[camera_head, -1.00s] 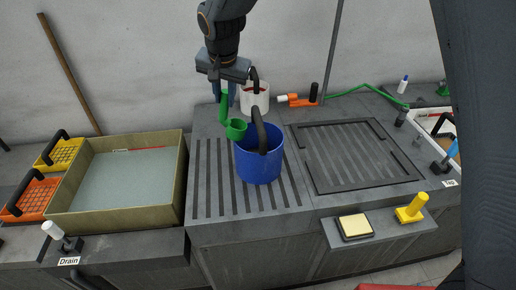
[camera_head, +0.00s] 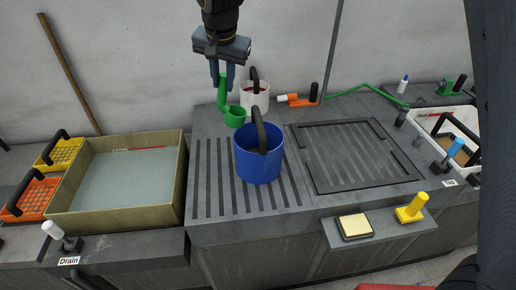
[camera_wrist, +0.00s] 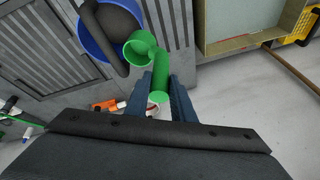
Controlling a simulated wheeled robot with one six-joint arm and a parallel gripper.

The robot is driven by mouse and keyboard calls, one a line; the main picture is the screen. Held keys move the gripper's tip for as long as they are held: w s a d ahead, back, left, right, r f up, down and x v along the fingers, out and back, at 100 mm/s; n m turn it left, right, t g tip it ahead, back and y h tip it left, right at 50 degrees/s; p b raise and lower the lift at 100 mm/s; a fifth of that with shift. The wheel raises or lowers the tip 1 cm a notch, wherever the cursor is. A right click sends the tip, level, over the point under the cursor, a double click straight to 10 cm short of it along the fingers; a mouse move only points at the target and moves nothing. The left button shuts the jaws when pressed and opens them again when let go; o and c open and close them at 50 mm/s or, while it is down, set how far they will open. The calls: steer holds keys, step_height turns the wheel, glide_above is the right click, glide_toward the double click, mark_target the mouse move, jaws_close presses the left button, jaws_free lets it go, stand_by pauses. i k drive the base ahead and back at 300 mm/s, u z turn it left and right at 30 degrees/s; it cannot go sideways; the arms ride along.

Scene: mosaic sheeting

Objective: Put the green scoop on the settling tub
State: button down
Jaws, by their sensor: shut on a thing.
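The green scoop (camera_head: 235,117) hangs from my gripper (camera_head: 222,82), its cup low and its handle upright between the fingers. My gripper is shut on the handle, and the cup appears just behind the blue bucket's rim. The wrist view shows the scoop (camera_wrist: 160,70) at the fingertips (camera_wrist: 166,84), with its cup beside the blue bucket. A wide tan tub (camera_head: 64,219) with pale liquid, which looks like the settling tub, stands at the left in the head view. Its corner (camera_wrist: 220,47) shows at the wrist view's upper right.
The blue bucket (camera_head: 258,165) with a dark handle stands on the slatted counter (camera_head: 215,190). A white bucket (camera_head: 262,99) stands behind it. Yellow (camera_head: 62,153) and orange (camera_head: 38,198) baskets sit left of the tub. Slats between the blue bucket and the tub are clear.

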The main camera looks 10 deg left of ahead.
mark_target(153, 243)
steer(key=k, duration=1)
